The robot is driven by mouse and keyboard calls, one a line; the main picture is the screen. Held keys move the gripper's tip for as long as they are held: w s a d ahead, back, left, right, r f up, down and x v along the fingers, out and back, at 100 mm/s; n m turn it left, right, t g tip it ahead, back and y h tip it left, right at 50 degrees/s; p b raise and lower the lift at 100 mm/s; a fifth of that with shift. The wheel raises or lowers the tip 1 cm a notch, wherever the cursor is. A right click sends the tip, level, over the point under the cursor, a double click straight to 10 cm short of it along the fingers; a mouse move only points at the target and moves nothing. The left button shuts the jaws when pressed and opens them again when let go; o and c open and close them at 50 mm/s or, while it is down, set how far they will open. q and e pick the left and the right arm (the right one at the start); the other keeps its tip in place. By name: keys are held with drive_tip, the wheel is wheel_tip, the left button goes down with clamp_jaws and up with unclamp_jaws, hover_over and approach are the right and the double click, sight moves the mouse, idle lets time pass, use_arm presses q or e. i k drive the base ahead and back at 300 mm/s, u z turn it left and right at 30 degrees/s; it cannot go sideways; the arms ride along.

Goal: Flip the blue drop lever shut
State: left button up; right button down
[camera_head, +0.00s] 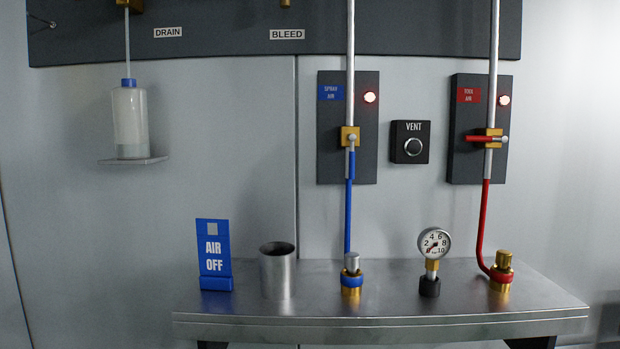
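The blue drop lever (351,163) is on a brass valve (347,139) on the spray air pipe, in front of a dark panel with a blue "SPRAY AIR" label (331,92). The lever hangs straight down, in line with the pipe. A red lamp (370,97) glows on that panel. Neither of my grippers shows in the head view, and nothing touches the lever.
To the right are a VENT button (413,147) and a red lever (478,138) lying horizontal across its pipe. A metal shelf (400,318) below holds a blue "AIR OFF" sign (213,257), metal cup (277,272), gauge (434,243) and brass fittings. Space before the blue lever is clear.

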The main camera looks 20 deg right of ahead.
sight(351, 137)
drive_tip(key=u, duration=0.9)
drive_tip(key=k, duration=0.7)
drive_tip(key=z, duration=0.6)
